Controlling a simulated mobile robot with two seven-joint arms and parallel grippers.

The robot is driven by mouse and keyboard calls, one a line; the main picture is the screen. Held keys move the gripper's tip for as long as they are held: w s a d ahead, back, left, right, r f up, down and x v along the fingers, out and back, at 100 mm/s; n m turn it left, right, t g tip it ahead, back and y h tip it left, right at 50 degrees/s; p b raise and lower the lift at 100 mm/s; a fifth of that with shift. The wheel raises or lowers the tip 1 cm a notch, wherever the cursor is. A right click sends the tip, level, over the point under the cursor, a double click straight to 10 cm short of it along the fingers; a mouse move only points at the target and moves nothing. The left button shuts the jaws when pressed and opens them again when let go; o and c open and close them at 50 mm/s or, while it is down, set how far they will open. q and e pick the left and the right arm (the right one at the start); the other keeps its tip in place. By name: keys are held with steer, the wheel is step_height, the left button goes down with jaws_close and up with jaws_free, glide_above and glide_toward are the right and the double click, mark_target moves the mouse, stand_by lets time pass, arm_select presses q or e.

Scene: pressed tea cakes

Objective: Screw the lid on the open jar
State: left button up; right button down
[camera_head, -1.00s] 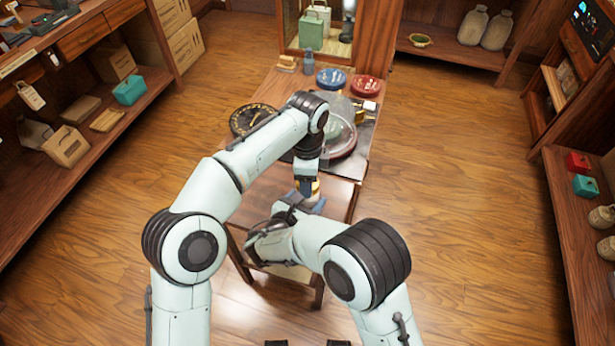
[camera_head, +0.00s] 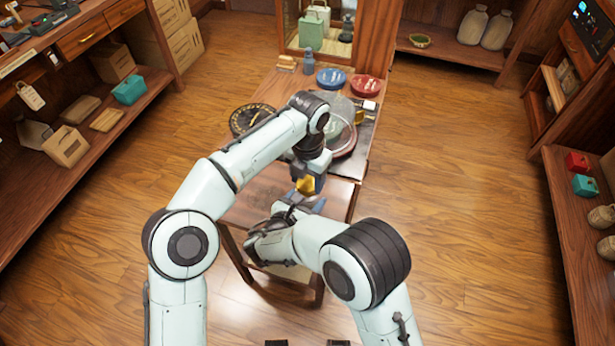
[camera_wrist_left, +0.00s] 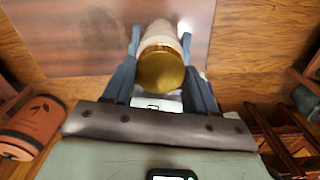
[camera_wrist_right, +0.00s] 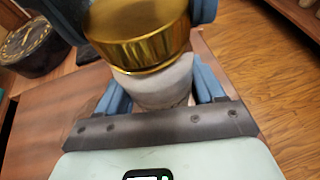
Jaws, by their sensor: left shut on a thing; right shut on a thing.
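The gold lid (camera_head: 305,186) shows just under my left gripper (camera_head: 308,182). In the left wrist view my left gripper's blue fingers close on both sides of the lid (camera_wrist_left: 162,70). The pale jar (camera_wrist_right: 160,85) is upright between the fingers of my right gripper (camera_wrist_right: 158,92), which is shut on its body. In the right wrist view the lid (camera_wrist_right: 140,30) is over the jar's mouth and looks in contact with it. I cannot tell how far the threads are engaged. In the head view my right arm and gripper hide most of the jar.
A small wooden table (camera_head: 262,200) stands under both grippers. Behind them are a glass-like round tray (camera_head: 345,135), a dark round plate (camera_head: 248,119), a blue dish (camera_head: 331,78) and a red dish (camera_head: 365,86). Shelves (camera_head: 110,110) line the left side; open floor lies right.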

arm_select(q)
steer(key=o, duration=1)
steer(key=shift+r, duration=2.25)
steer(key=shift+c, duration=0.4)
